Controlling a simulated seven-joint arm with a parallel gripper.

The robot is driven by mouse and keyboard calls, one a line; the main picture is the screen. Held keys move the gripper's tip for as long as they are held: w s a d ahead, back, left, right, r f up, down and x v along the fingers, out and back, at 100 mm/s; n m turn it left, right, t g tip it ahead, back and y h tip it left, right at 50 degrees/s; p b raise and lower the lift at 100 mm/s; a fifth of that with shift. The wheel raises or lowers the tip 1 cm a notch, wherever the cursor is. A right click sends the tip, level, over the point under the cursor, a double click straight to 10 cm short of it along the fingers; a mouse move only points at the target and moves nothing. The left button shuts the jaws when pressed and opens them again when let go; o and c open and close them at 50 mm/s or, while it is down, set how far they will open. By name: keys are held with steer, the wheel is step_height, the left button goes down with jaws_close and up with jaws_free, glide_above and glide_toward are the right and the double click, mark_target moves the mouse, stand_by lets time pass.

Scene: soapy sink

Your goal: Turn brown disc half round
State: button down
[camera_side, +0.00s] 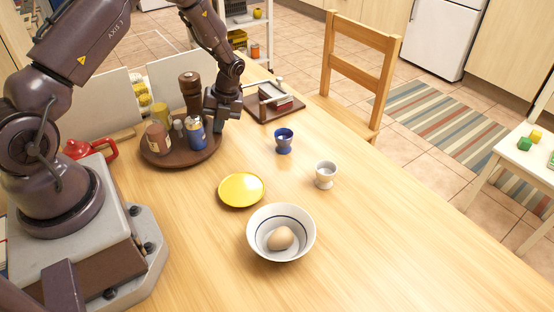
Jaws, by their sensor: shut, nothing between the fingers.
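The brown disc (182,158) is a round turntable lying flat on the table at the left. On it stand a tall dark brown mill (190,92), a jar with a reddish-brown body (158,140), a small silver-topped shaker (179,129), a yellow container (160,115) and a blue jar (196,135). My gripper (214,126) points down at the disc's right rim, just right of the blue jar. It is shut with nothing held. Whether its tips touch the disc or the jar I cannot tell.
A yellow plate (241,189), a bowl (262,245) with an egg (280,238), a white egg cup (325,175) and a blue cup (284,141) stand to the right. A brown tray (262,113) lies behind. A red pot (90,149) is at left.

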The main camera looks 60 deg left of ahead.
steer(key=shift+s+a+f, duration=0.1)
steer(key=shift+a+f, duration=0.05)
steer(key=shift+a+n, duration=0.3)
steer(key=shift+a, duration=0.3)
stand_by(0.4)
steer(key=shift+w+a+n, duration=0.25)
steer(key=shift+n, duration=0.05)
steer(key=shift+a, duration=0.25)
steer(key=shift+w+a+n, duration=0.1)
steer(key=shift+a+n, duration=0.1)
steer(key=shift+n, duration=0.1)
steer(key=shift+a, duration=0.15)
stand_by(0.4)
